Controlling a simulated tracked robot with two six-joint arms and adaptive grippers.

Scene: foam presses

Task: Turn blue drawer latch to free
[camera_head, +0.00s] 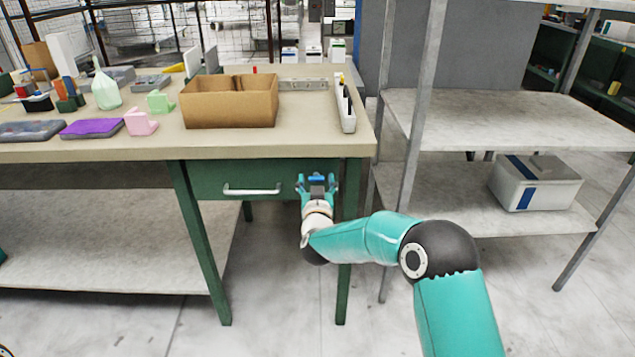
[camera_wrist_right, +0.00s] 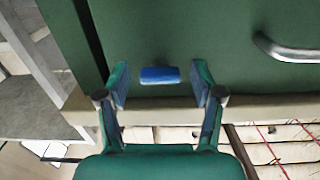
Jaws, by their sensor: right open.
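The blue drawer latch (camera_wrist_right: 160,75) is a small bar on the green drawer front (camera_wrist_right: 190,40); its long side lies level in the right wrist view. My right gripper (camera_head: 317,184) is in front of the right end of the drawer in the head view. In the wrist view its open fingers stand to the left and right of the latch, with a gap on each side. In the head view the gripper mostly hides the latch. The drawer looks shut, with a metal handle (camera_head: 252,190). My left gripper is not in view.
The workbench (camera_head: 310,147) above carries a cardboard box (camera_head: 230,104), a white narrow holder (camera_head: 344,110), and pink and green foam pieces at the left. A metal shelf rack (camera_head: 418,110) with a white box (camera_head: 535,183) stands close to the right.

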